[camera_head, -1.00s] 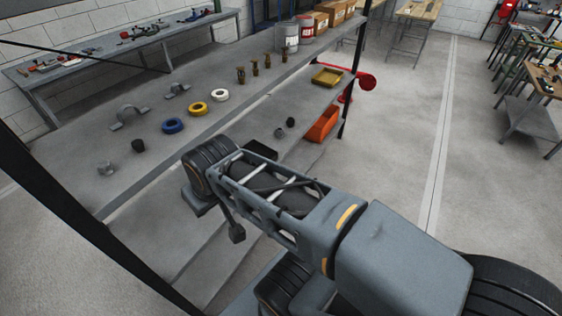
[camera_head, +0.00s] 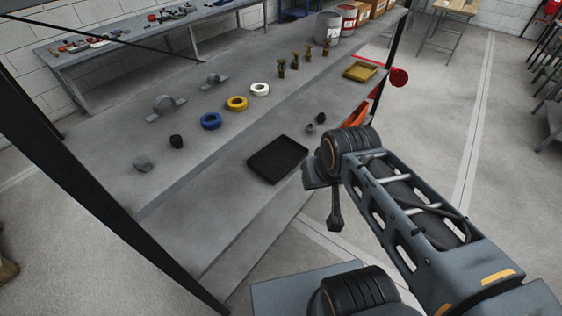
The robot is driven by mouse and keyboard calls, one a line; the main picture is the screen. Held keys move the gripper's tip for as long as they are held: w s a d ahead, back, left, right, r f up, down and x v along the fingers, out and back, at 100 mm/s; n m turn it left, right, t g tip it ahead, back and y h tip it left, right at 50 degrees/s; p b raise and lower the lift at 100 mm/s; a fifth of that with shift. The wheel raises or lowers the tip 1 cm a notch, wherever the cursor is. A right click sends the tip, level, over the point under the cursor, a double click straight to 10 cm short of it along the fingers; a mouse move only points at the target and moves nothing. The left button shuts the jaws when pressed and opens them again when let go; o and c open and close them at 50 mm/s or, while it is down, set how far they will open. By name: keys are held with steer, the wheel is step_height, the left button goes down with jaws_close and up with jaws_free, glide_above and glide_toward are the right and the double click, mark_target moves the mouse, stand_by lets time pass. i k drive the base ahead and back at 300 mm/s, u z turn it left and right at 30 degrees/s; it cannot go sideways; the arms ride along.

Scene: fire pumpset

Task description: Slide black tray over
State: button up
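The black tray (camera_head: 277,160) is a shallow, rectangular, empty-looking tray. It lies flat on the lower grey shelf, near the shelf's front edge, and is fully visible. My arm is to the right of the tray, in front of the shelf. A small dark end piece that looks like part of my gripper (camera_head: 335,218) hangs below the arm's joint, right of and apart from the tray. Its fingers cannot be made out clearly, and nothing is seen held there.
A yellow tray (camera_head: 360,71) lies farther right. Blue (camera_head: 211,121), yellow (camera_head: 237,104) and white (camera_head: 260,89) rings line the upper shelf. A black post (camera_head: 75,170) stands at left. The shelf left of the tray is clear.

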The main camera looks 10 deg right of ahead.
mark_target(275, 160)
steer(key=u, duration=3.4)
steer(key=k, duration=1.2)
steer(key=z, duration=2.25)
